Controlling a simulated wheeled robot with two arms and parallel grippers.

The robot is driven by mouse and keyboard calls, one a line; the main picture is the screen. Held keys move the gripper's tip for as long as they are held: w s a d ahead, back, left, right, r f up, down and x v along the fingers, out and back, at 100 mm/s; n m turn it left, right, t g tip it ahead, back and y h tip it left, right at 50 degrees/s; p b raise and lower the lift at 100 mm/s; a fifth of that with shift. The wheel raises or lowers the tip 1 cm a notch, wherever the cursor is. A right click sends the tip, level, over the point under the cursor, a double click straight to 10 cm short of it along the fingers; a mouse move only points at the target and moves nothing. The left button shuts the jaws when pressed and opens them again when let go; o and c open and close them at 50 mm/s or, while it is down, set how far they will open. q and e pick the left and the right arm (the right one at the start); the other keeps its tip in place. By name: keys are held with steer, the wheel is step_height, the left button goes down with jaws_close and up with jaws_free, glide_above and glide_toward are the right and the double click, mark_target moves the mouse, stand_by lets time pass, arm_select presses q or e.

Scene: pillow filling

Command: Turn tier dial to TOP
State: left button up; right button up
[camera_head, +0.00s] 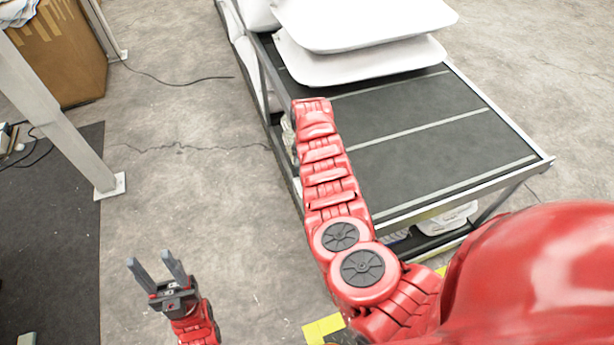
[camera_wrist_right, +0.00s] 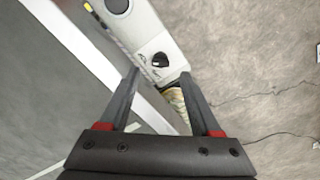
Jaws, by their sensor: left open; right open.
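In the right wrist view a pale control panel (camera_wrist_right: 137,32) carries a small black dial (camera_wrist_right: 160,59) near its lower end. Small dark markings sit beside the dial, too small to read. My right gripper (camera_wrist_right: 161,72) is open, with its fingertips on either side of the dial in the picture; I cannot tell whether they touch it. In the head view my right arm reaches to the near-left side of the cart, and its gripper and the dial are hidden. My left gripper (camera_head: 149,259) is open and empty over the floor at the lower left.
A larger round black knob (camera_wrist_right: 117,5) and a yellow mark (camera_wrist_right: 88,7) are higher on the panel. The cart (camera_head: 520,168) has a dark, striped top with white pillows (camera_head: 360,62) stacked at its back. A cardboard box (camera_head: 62,55) and a metal post (camera_head: 65,125) stand left. Floor between is clear.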

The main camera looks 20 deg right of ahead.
step_height(320, 180, up, 12)
steer(key=b, duration=0.2)
steer(key=shift+f, duration=0.15)
